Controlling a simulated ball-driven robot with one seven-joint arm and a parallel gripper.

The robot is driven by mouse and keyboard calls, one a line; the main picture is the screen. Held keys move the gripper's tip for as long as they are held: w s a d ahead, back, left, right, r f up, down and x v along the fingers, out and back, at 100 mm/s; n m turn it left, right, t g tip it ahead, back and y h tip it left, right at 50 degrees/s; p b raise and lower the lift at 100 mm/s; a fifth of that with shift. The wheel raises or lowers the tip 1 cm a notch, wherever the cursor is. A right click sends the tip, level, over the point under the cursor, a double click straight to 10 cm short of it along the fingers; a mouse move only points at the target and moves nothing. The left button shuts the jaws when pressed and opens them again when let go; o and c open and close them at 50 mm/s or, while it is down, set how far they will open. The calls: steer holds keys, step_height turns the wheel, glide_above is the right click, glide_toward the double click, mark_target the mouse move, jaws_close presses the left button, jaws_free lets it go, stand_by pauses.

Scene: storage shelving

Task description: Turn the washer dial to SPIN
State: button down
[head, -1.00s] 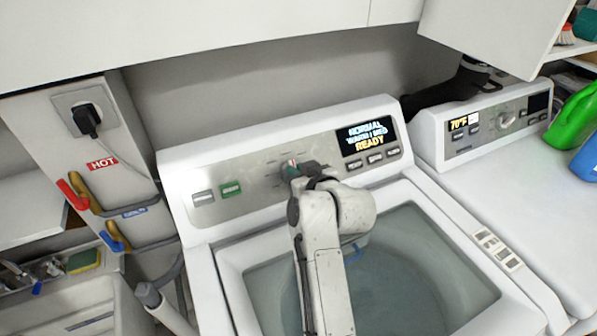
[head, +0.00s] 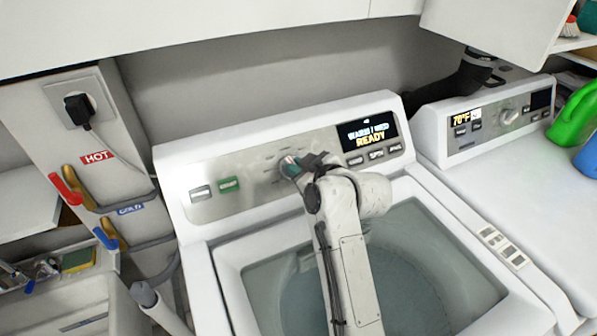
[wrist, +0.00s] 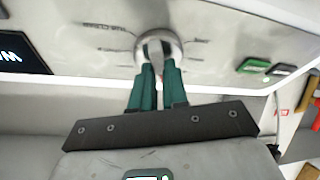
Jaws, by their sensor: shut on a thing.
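The washer dial (wrist: 148,44) is a round silver knob with a raised grip bar on the washer's control panel. In the wrist view my gripper (wrist: 158,66) has its two green fingers close together, shut on the dial's grip. In the head view my gripper (head: 290,165) is at the dial, which its fingers mostly cover. Small labels ring the dial, too blurred to read surely. The washer display (head: 368,133) shows a short, unreadable top line, then "WARM | MED" and "READY".
A green button (head: 229,184) and a grey one (head: 200,193) sit left of the dial. The dryer (head: 480,190) stands at right. Red and blue valve handles (head: 68,188) are at left; white cabinets overhang above.

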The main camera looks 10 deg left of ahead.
steer(key=n+g+b, duration=0.1)
steer(key=n, duration=0.2)
steer(key=n+g+b, duration=0.1)
steer(key=n+b, duration=0.1)
steer(key=n, duration=0.1)
steer(key=shift+w+d+f+y, duration=0.1)
steer(key=shift+y, duration=0.3)
steer(key=n+g+b, duration=0.1)
steer(key=n, duration=0.1)
steer(key=n+b, duration=0.2)
steer(key=n, duration=0.1)
steer(key=shift+g, duration=0.4)
steer(key=n+g+h+b, duration=0.1)
steer(key=n+b, duration=0.1)
steer(key=n, duration=0.2)
steer(key=shift+w+n, duration=0.1)
steer(key=shift+n, duration=0.2)
steer(key=n, duration=0.2)
steer(key=n+g+h+b, duration=0.1)
steer(key=n, duration=0.1)
steer(key=shift+r+n, duration=0.2)
steer(key=shift+n, duration=0.1)
steer(key=shift+h, duration=0.3)
steer(key=c, duration=1.1)
jaws_free()
steer(key=shift+c, duration=0.2)
steer(key=shift+r, duration=0.1)
